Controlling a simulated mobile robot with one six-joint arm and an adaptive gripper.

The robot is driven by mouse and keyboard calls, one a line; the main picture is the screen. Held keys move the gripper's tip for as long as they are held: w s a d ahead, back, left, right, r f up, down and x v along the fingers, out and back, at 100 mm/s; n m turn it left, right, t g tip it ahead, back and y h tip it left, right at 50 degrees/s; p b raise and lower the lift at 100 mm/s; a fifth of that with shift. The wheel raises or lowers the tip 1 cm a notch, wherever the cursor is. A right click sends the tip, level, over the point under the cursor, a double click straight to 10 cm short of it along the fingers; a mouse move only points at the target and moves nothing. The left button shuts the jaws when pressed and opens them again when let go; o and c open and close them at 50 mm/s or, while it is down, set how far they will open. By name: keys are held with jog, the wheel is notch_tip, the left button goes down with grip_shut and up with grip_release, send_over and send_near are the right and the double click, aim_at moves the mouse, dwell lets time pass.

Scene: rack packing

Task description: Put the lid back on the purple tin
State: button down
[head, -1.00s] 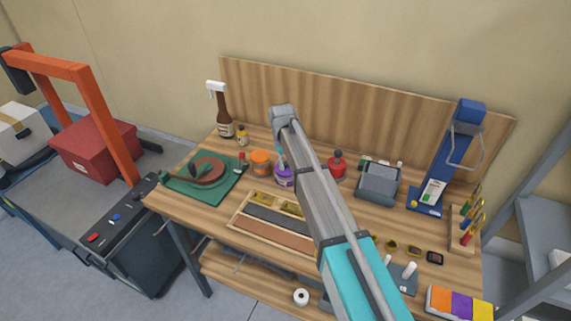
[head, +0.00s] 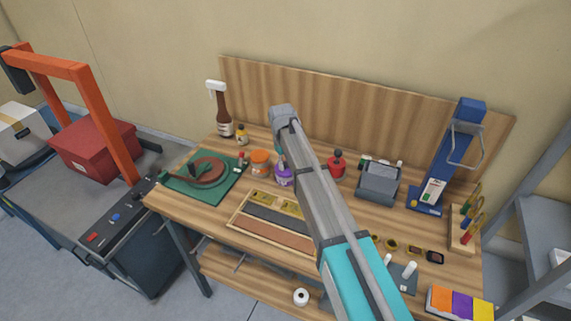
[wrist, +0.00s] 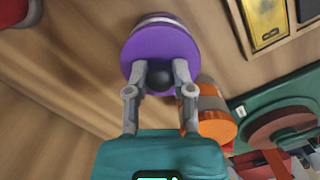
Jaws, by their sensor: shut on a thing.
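The purple tin (head: 285,180) stands on the workbench, partly hidden behind my arm in the head view. Its pale band (wrist: 155,19) shows past the lid in the wrist view. The purple lid (wrist: 160,45) is a round disc with a dark knob (wrist: 160,76). It lies over the tin's top; I cannot tell whether it is fully seated. My gripper (wrist: 160,72) is shut on the lid's knob, one finger on each side. In the head view my arm hides the fingers.
An orange tin (head: 260,162) stands close to the left, also beside my gripper in the wrist view (wrist: 216,120). A green mat (head: 205,194) is farther left. A divided wooden tray (head: 235,222) lies in front. A red-based tool (head: 337,168) stands to the right.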

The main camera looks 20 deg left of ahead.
jog(key=shift+c, duration=2)
grip_release()
jog(key=o, duration=0.4)
jog(key=shift+r, duration=0.15)
jog(key=shift+r+p, duration=3.35)
jog(key=shift+p, duration=0.15)
